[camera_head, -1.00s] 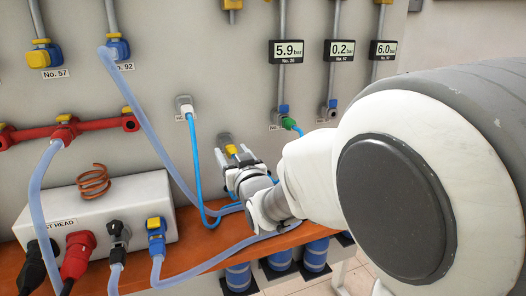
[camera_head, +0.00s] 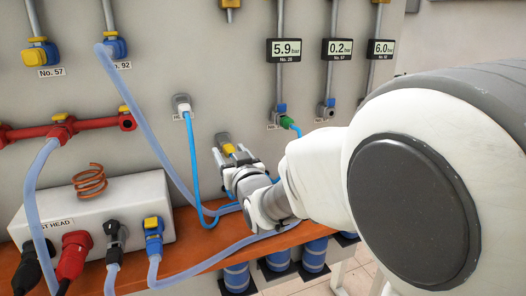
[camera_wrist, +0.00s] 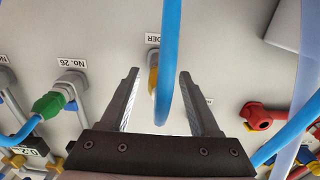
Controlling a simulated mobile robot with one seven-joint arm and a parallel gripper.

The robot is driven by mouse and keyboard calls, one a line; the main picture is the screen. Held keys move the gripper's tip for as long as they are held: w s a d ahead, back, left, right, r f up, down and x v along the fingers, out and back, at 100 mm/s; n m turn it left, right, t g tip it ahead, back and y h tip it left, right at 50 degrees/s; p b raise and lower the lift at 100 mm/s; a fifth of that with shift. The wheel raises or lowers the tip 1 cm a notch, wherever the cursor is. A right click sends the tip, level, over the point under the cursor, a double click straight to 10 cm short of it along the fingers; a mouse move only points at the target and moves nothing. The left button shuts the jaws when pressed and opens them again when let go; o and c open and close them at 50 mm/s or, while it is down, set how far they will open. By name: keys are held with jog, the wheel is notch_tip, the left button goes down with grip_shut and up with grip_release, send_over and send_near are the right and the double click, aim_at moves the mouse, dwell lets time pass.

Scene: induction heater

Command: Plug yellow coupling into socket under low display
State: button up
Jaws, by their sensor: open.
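The yellow coupling (camera_head: 228,149) is in a wall socket low on the panel, with a blue hose hanging from it. In the wrist view, the yellow coupling (camera_wrist: 152,80) shows between my open fingers, partly hidden by the blue hose (camera_wrist: 168,50). My gripper (camera_head: 236,157) is open around it at the wall; whether a finger touches it I cannot tell. The low display (camera_head: 338,48) reads 0.2 bar. The socket under it (camera_head: 329,104) is grey and blue and looks empty. In the wrist view this display (camera_wrist: 33,152) shows upside down at lower left.
A green coupling (camera_head: 287,122) with a blue hose sits under the 5.9 bar display (camera_head: 285,50), left of the low display. A white-headed blue hose (camera_head: 182,104) hangs left of my gripper. The red manifold (camera_head: 60,130) and the test head box (camera_head: 100,205) are further left.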

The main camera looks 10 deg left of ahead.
grip_shut()
dwell(0.9)
dwell(0.5)
jog(key=shift+b+v, duration=0.7)
jog(key=shift+v, duration=2.3)
jog(key=shift+r, duration=0.1)
